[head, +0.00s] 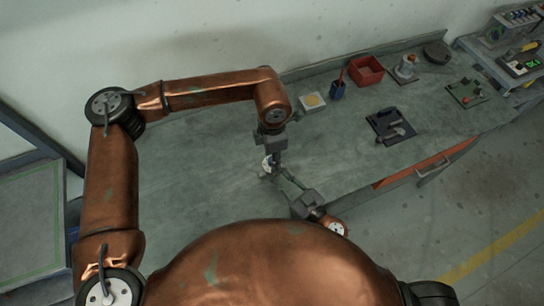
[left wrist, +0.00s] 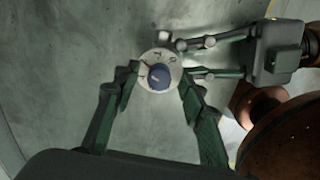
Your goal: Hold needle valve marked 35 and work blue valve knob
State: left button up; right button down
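The needle valve (left wrist: 146,84) shows a round white face with dark marks too small to read and a blue knob (left wrist: 160,76) at its centre. In the head view the valve (head: 267,164) is small, below my left gripper (head: 274,160). My left gripper (left wrist: 160,82) is open, pointing down, its two fingers on opposite sides of the white face with the blue knob between them. My right gripper (left wrist: 184,58) reaches in from the right; its fingers appear closed on the valve's side, though the white face partly hides the contact. The right gripper also shows in the head view (head: 277,174).
The grey bench (head: 200,200) is clear to the left.

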pick_arm(q)
notch_tip(320, 180, up, 12)
dwell(0.5)
pick_arm(e)
jog(key=c, duration=1.7)
grip_release()
jog(key=shift+s, duration=0.1)
